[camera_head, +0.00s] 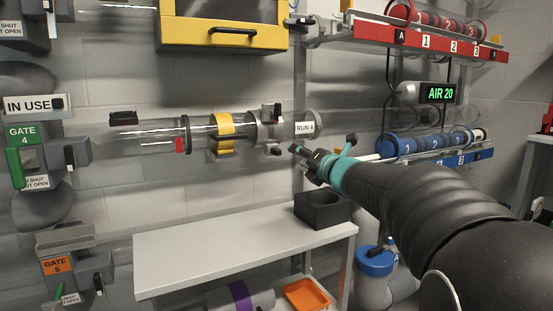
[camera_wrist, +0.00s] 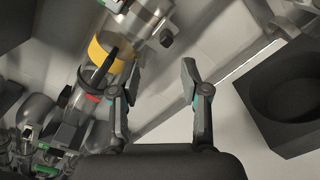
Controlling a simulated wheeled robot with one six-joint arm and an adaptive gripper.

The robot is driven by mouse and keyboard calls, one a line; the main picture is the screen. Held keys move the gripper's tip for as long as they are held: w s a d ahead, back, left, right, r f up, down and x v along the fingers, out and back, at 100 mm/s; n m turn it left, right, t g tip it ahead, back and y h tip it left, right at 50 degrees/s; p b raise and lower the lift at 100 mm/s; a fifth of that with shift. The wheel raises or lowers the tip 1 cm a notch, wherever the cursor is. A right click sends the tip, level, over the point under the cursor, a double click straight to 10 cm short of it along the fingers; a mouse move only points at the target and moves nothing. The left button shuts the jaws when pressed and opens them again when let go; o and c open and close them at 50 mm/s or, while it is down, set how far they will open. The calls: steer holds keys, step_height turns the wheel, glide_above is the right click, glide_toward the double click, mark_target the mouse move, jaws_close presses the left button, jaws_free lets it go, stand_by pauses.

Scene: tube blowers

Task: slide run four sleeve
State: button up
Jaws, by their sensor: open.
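The clear run four tube (camera_head: 155,134) runs level along the wall, beside a white RUN 4 label (camera_head: 305,128). A yellow band (camera_head: 225,125) wraps it, with a metal collar (camera_head: 268,130) to the right. A dark ring (camera_head: 186,134) with a red tab (camera_head: 180,146) sits left of the band. I cannot tell which part is the sleeve. My gripper (camera_head: 321,158) is open and empty, right of and below the collar. In the wrist view my gripper (camera_wrist: 160,80) has its fingers apart, with the yellow band (camera_wrist: 98,52) and collar (camera_wrist: 144,18) beyond the left finger.
A white bench (camera_head: 240,245) stands below the tube, with a black holder block (camera_head: 322,209) on its right end. Racks of red cylinders (camera_head: 440,22) and blue cylinders (camera_head: 430,145) are on the right. Gate 4 (camera_head: 30,155) is at the left. An orange tray (camera_head: 306,296) is below the bench.

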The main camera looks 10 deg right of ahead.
mark_target(279, 150)
steer(key=w+a+n, duration=0.1)
steer(key=w+n, duration=0.2)
steer(key=w, duration=0.1)
steer(key=w+a+n+p, duration=0.1)
steer(key=w+a+n, duration=0.1)
steer(key=w+n, duration=0.1)
steer(key=w+a+n, duration=0.1)
steer(key=w+n, duration=0.2)
steer(key=w, duration=0.3)
steer(key=shift+a+f+n+p, duration=0.25)
steer(key=shift+f+n+p, duration=0.15)
steer(key=shift+s, duration=0.1)
jaws_close()
